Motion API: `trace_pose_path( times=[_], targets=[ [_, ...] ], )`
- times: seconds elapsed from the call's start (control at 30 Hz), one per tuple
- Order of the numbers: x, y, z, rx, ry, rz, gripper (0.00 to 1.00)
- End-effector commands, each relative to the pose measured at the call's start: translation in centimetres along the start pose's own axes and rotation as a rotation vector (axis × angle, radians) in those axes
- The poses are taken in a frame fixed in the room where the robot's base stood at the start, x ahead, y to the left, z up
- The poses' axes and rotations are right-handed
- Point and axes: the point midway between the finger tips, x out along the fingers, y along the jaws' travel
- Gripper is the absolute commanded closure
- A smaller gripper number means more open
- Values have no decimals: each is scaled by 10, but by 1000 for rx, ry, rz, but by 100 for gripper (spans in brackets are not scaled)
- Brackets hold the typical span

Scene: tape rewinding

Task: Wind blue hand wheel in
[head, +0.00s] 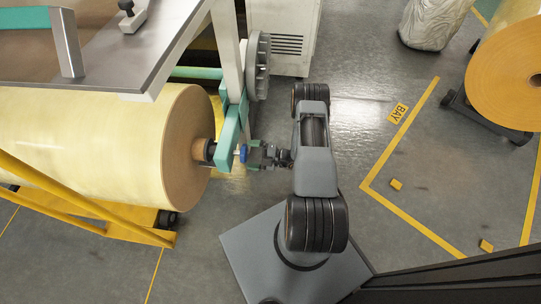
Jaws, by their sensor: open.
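The blue hand wheel (243,153) is small in the head view, on the outer side of the green machine frame (228,138), in line with the core of the large yellow roll (120,135). My gripper (250,154) reaches in from the right, level with the wheel, and its fingertips are at or around it. It is open. The fingers partly cover the wheel, and I cannot tell whether they touch it. A dark shaft end (209,150) shows between the roll and the frame.
A steel table (140,60) overhangs the roll at upper left. A grey spoked wheel (257,66) and white cabinet (285,30) stand behind my arm. A yellow cradle (140,232) lies below the roll.

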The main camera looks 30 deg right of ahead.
Motion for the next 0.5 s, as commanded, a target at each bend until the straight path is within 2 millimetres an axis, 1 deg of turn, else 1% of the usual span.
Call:
trace_pose_path(
  times=[0.03,0.2,0.4,0.5],
  targets=[
    [-12,2,0,0,-6,3,0],
    [-48,2,0,-1,-6,3,0],
    [-82,1,0,0,-4,2,0],
    [-93,1,0,-1,-3,1,0]
  ],
)
